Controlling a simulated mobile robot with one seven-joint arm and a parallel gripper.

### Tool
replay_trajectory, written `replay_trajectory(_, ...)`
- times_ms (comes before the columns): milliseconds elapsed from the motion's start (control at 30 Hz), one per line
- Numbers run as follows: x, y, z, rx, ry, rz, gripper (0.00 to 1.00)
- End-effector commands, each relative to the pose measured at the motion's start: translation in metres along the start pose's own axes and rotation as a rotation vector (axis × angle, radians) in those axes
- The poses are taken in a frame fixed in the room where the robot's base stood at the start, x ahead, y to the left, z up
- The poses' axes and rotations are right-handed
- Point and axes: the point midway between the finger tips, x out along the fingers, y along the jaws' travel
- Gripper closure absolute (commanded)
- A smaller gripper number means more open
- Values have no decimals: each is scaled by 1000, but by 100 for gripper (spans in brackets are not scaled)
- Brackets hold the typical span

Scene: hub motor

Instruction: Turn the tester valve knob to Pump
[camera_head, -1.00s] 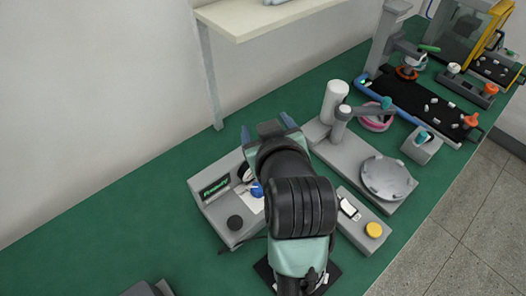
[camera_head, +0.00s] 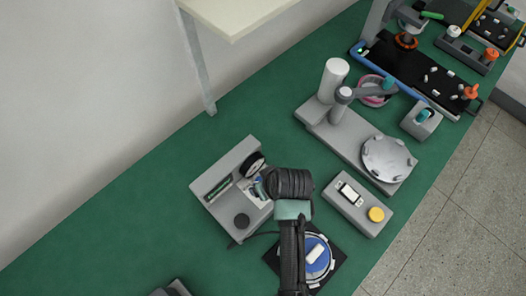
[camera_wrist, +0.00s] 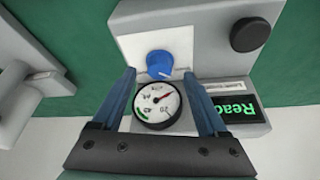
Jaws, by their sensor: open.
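The tester (camera_head: 222,190) is a grey box on the green bench, with a dark display, a round gauge (camera_head: 252,163) and a black round button. In the wrist view its blue valve knob (camera_wrist: 159,65) sits on a white panel beside the gauge (camera_wrist: 157,104). I cannot read any Pump mark or the knob's setting. My gripper (camera_wrist: 158,74) is open, with one blue finger on each side of the gauge and the tips near the knob's sides. I cannot tell whether they touch it.
The black button (camera_wrist: 251,34) and lit green display (camera_wrist: 238,109) lie beside the right finger. A grey box with a yellow button (camera_head: 376,214) stands right of my arm. A round blue and white part (camera_head: 318,252) lies on a black mat nearby. The bench left of the tester is clear.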

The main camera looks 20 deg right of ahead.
Motion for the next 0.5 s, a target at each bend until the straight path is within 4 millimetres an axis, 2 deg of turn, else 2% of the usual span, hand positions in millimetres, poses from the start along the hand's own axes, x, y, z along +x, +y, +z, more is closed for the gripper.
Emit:
replay_trajectory(200, 24, 0, 0, 1, 0, 0, 24)
replay_trajectory(500, 33, 0, 0, 1, 1, 1, 24)
